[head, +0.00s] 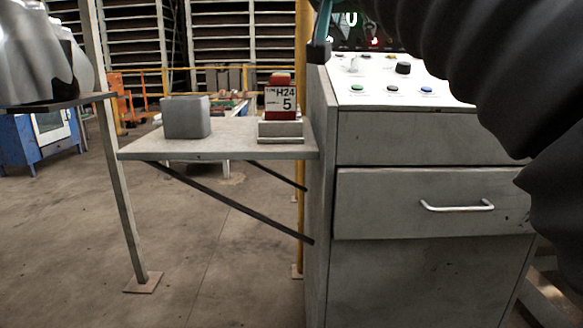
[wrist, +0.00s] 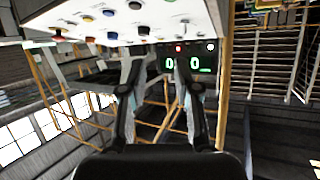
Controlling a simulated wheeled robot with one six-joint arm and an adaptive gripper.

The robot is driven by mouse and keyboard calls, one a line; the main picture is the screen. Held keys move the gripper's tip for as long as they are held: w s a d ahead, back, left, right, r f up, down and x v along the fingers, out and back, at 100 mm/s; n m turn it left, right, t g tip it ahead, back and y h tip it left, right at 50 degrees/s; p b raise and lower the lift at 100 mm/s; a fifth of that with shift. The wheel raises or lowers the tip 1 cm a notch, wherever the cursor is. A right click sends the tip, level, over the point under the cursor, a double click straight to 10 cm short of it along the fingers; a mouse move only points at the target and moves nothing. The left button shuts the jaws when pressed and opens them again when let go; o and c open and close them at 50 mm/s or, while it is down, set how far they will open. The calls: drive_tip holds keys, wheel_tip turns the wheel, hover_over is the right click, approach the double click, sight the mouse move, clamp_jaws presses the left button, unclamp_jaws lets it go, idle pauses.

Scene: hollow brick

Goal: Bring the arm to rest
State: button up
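My gripper (wrist: 158,70) shows in the wrist view with its two dark fingers apart and nothing between them. Beyond the fingers are a display with green digits (wrist: 188,63) and the control panel (wrist: 105,18), which appears turned over in this view. In the head view, my dark ribbed arm covers the upper right, in front of the grey cabinet (head: 440,140). A dark and teal part, perhaps of my gripper, shows at the panel's left edge; I cannot tell for certain.
A side shelf (head: 225,150) holds a grey box-like block (head: 186,118) and a red piece labelled H24 5 (head: 281,98) in a small grey holder (head: 281,129). The cabinet has a drawer handle (head: 457,206). A post (head: 120,190) stands at left. Floor in front of the shelf is clear.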

drive_tip(key=w+a+f+n+g+y, duration=0.1)
drive_tip(key=a+f+n+y, duration=0.15)
drive_tip(key=f, duration=0.35)
drive_tip(key=w+a+f+n+y, duration=0.1)
drive_tip(key=a+f+n, duration=0.3)
drive_tip(key=f, duration=0.1)
drive_tip(key=s+f+n+g+y, duration=0.1)
drive_tip(key=s+f+n+g, duration=0.15)
drive_tip(key=f, duration=0.95)
drive_tip(key=s+d+f+m+g, duration=0.1)
drive_tip(key=s+d+f, duration=0.3)
drive_tip(key=s+f, duration=0.2)
drive_tip(key=s+d+f+m+g+y, duration=0.1)
drive_tip(key=s+d+f, duration=0.3)
drive_tip(key=s+f, duration=0.3)
drive_tip(key=s+d+f+m+g, duration=0.1)
drive_tip(key=s+d+f, duration=0.3)
drive_tip(key=s+f, duration=0.3)
wheel_tip(320, 180, down, 4)
drive_tip(key=shift+d+f, duration=0.2)
drive_tip(key=shift+d, duration=0.05)
